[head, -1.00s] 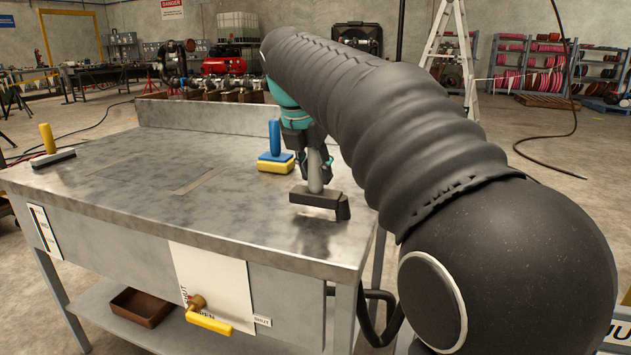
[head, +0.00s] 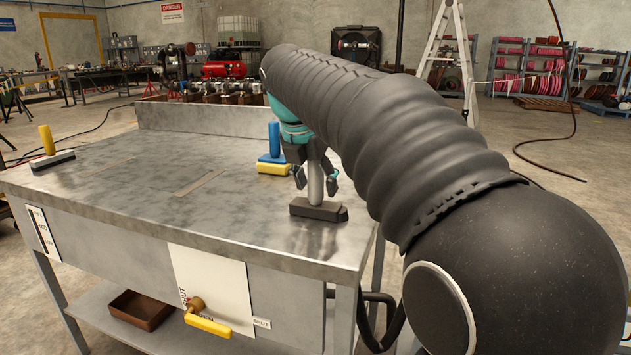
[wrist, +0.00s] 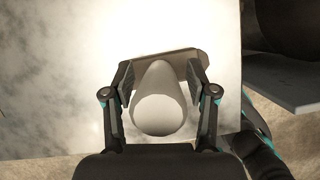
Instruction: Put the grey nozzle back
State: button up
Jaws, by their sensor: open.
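The grey nozzle (head: 315,188) has a light grey round stem on a dark flat foot (head: 318,210). It stands upright with its foot on the metal bench top, near the right front edge. My gripper (head: 316,180) is open, with one finger on each side of the stem. In the wrist view the stem end (wrist: 158,113) sits between the spread fingers of my gripper (wrist: 160,82), with gaps on both sides. The foot shows beyond it, slightly turned.
A blue-handled piece (head: 274,140) with a yellow block (head: 274,168) stands behind on the bench. A yellow-handled piece (head: 47,142) is at the far left. A faint rectangular strip (head: 200,183) marks the middle. A yellow-levered valve (head: 207,324) is on the front panel.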

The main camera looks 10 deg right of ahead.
jog(key=p+v, duration=0.2)
jog(key=v, duration=1)
jog(key=shift+r+p, duration=0.2)
jog(key=shift+p, duration=0.2)
jog(key=shift+d, duration=0.1)
